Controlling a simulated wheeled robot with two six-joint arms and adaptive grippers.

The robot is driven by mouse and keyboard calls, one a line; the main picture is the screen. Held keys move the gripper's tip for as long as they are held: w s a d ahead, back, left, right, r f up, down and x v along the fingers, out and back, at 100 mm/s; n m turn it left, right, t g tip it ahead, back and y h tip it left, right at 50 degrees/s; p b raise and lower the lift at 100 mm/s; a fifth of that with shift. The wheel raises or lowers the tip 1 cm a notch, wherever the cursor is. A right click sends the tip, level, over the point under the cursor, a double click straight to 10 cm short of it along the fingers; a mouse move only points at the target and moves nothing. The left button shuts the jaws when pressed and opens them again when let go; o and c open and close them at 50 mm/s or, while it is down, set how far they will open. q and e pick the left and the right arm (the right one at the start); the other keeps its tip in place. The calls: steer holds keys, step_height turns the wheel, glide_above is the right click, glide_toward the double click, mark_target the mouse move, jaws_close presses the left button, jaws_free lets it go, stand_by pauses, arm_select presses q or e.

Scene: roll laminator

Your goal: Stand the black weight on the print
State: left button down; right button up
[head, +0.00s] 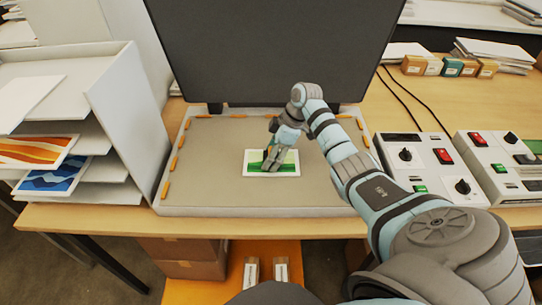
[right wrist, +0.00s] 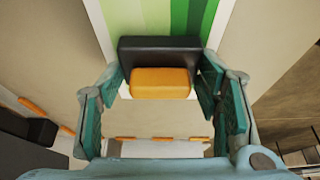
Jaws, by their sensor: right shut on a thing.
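The print (head: 287,172), a white-bordered sheet with green stripes, lies on the grey bed (head: 215,185) of the machine. My right gripper (head: 270,162) is low over the print, pointing down. In the right wrist view, the gripper (right wrist: 163,84) is shut on the black weight (right wrist: 160,48), whose orange part (right wrist: 160,82) faces the camera. The weight overlaps the print's green stripes (right wrist: 190,15) in that view. In the head view the fingers mostly hide the weight. I cannot tell whether its underside touches the print. My left gripper is not in view.
Orange tabs (head: 166,189) edge the bed. A large dark raised panel (head: 270,50) stands behind it. A paper rack (head: 130,120) is on the left. Control boxes (head: 415,160) with switches stand on the right. The bed is bare around the print.

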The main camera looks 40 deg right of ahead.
steer(key=o, duration=1.7)
steer(key=shift+w, duration=0.1)
steer(key=shift+c, duration=0.2)
steer(key=shift+r, duration=0.15)
steer(key=v, duration=1.2)
